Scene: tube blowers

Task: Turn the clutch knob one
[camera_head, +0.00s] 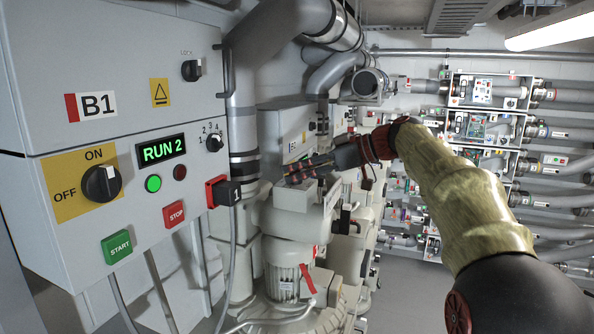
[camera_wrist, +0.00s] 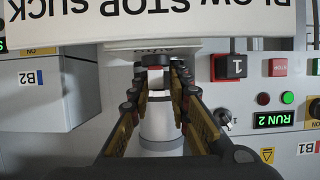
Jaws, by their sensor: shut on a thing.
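My gripper (camera_head: 292,172) reaches left over the cream blower housing (camera_head: 292,197) in the head view. In the wrist view my gripper (camera_wrist: 158,68) has both fingers close around a small dark-topped, pale knob (camera_wrist: 154,60), taken as the clutch knob. The fingers cover its sides, and its setting cannot be read. A white plate (camera_wrist: 200,18) reading BLOW STOP SUCK, upside down, lies just beyond the fingertips. In the head view the arm and fingers hide the knob.
Control cabinet B1 (camera_head: 60,130) stands at left, with a RUN 2 display (camera_head: 160,151) and a red-and-black block marked 1 (camera_head: 222,191) jutting out. Cabinet B2 (camera_wrist: 50,85) is at left in the wrist view. Pipe racks (camera_head: 490,130) fill the back right.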

